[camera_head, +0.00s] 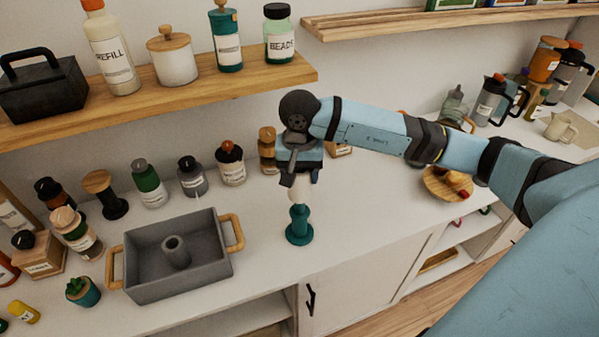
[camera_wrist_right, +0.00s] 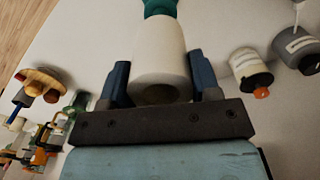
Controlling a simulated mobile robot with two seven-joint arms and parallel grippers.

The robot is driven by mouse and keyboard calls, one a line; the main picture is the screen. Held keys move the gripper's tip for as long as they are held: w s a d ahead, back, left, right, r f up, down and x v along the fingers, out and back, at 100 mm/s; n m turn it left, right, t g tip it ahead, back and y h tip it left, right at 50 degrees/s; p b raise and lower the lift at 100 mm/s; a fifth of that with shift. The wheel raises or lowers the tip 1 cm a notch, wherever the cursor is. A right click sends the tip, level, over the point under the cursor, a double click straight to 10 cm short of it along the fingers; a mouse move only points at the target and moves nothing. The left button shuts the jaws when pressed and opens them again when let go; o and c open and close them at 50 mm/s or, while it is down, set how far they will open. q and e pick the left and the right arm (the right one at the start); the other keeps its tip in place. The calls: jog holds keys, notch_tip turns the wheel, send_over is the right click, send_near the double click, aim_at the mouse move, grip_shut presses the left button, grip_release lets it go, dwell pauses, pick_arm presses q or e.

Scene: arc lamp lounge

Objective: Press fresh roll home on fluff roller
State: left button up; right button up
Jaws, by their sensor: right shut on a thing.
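The fluff roller's teal handle (camera_head: 299,226) stands upright on the white counter, right of the grey tray. The pale fresh roll (camera_head: 297,193) is directly above it, in line with the handle. My right gripper (camera_head: 301,180) reaches down from above and is shut on the roll's upper part. In the right wrist view the white roll (camera_wrist_right: 160,48) lies between the two dark blue fingers, with the teal handle (camera_wrist_right: 160,7) at its far end. The roll meets the handle in the picture; how deep it sits I cannot tell. My left gripper is not in view.
A grey tray (camera_head: 148,283) with wooden handles and a central post stands left of the roller. Several jars and bottles line the wall behind. A wooden shelf (camera_head: 270,78) with containers hangs above. Bare counter (camera_head: 375,225) lies right of the roller.

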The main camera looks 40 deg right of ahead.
aim_at(299, 192)
jog(key=shift+f, duration=0.25)
dwell(0.4)
jog(key=shift+f+b, duration=1)
jog(key=shift+b, duration=0.25)
jog(key=shift+f, duration=0.25)
jog(key=shift+f+b, duration=0.15)
jog(key=shift+b, duration=0.2)
jog(key=shift+f+b, duration=0.85)
jog(key=shift+f, duration=0.1)
jog(key=shift+f+b, duration=0.35)
jog(key=shift+b, duration=0.3)
jog(key=shift+f, duration=0.1)
